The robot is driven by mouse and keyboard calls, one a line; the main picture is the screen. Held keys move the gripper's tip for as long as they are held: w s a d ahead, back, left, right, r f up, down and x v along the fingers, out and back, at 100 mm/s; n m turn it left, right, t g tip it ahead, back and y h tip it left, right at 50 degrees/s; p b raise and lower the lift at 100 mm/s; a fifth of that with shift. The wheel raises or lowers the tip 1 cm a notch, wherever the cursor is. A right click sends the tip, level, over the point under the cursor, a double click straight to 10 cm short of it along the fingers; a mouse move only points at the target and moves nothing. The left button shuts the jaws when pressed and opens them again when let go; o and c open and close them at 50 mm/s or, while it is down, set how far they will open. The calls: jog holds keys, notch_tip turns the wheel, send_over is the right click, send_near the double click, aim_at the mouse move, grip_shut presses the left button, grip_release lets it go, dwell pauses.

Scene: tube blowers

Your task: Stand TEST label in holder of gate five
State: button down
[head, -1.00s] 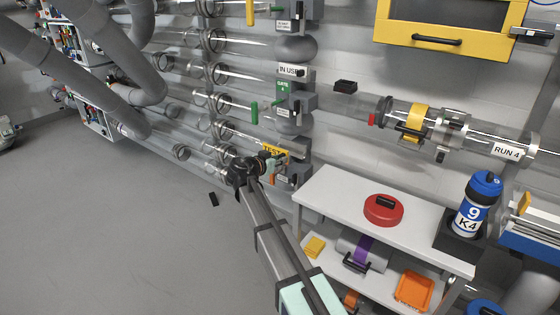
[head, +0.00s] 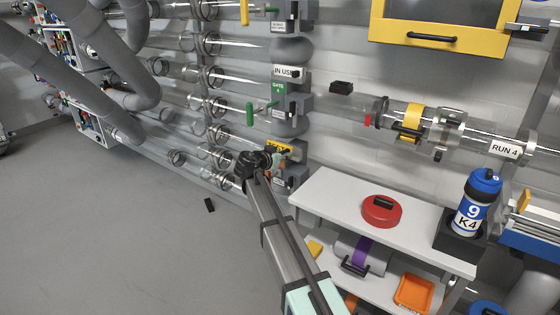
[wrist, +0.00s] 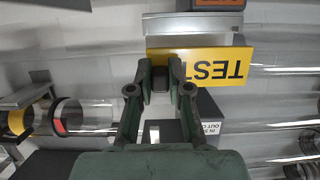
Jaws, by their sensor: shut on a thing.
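The yellow TEST label (wrist: 215,66) is upside down in the wrist view, gripped near its left end. My gripper (wrist: 160,76) is shut on it. A pale grey ledge (wrist: 190,26), seemingly the holder, lies along the label's edge farthest from my gripper. I cannot tell whether the label is inside it or only against it. An orange plate (wrist: 218,4) shows past the ledge. In the head view, my gripper (head: 277,159) and the partly hidden label (head: 281,148) are at the lower part of the grey gate column (head: 291,128).
Above, an IN USE label (head: 286,72) stands over a green gate plate (head: 279,89), with a green handle (head: 250,113) below. Clear tubes (head: 180,87) run left of the column. A white shelf (head: 335,198) with a red round object (head: 381,211) stands at the right.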

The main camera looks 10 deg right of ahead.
aim_at(292, 150)
jog(key=shift+r+b+x, duration=0.2)
jog(key=shift+b+x, duration=0.15)
jog(key=shift+x, duration=0.55)
jog(key=shift+r+b+x, duration=0.2)
jog(key=shift+b+x, duration=0.1)
jog(key=shift+x, duration=0.55)
jog(key=shift+r+b+x, duration=0.25)
jog(key=shift+b+x, duration=0.1)
jog(key=shift+x, duration=0.55)
jog(key=shift+f+b, duration=0.9)
jog(key=shift+f, duration=0.3)
jog(key=shift+f+b, duration=0.3)
jog(key=shift+b, duration=0.05)
jog(key=c, duration=1)
grip_release()
jog(key=v, duration=1.2)
jog(key=shift+f, duration=0.1)
